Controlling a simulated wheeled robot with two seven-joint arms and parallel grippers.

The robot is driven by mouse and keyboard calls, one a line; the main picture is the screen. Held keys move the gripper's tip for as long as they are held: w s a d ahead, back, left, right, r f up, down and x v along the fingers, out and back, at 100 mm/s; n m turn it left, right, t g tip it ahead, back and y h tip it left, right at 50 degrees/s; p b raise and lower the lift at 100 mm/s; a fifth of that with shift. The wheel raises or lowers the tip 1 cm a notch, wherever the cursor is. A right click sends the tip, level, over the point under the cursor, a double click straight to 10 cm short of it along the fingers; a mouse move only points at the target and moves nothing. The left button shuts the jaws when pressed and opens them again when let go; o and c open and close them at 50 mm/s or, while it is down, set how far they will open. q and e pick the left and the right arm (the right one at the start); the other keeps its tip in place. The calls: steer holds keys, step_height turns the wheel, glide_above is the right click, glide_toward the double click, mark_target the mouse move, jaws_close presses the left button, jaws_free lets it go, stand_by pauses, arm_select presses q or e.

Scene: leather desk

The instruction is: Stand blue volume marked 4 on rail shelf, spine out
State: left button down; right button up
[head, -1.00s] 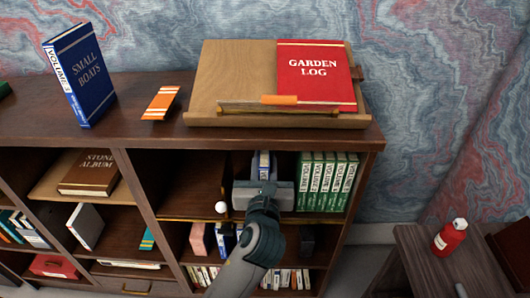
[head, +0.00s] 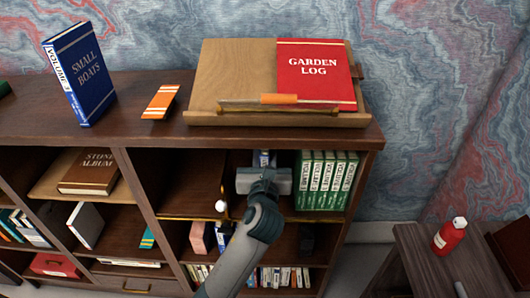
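A blue book (head: 264,158) with a pale spine shows only as a narrow strip in the upper right shelf bay, behind my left gripper; its number is not readable. My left gripper (head: 264,180) is inside the bay's front, its palm towards me. Its fingertips and any contact with the book are hidden. The rail shelf (head: 185,200) is the bay with a brass rail along its front edge. Several green volumes (head: 327,181) stand upright at its right end, spines out. My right gripper is not in view.
Blue Volume 3, Small Boats (head: 80,72), stands on the cabinet top beside an orange-striped item (head: 160,102). A slanted stand (head: 232,75) holds a red Garden Log (head: 315,75). A white knob (head: 221,206) is by the rail. A red bottle (head: 449,237) stands at right.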

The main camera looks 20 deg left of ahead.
arm_select(q)
steer(key=shift+f, duration=0.6)
steer(key=c, duration=1.6)
jaws_free()
steer(key=shift+f, duration=0.15)
steer(key=shift+o, duration=0.2)
steer(key=v, duration=1.2)
steer(key=shift+b, duration=0.4)
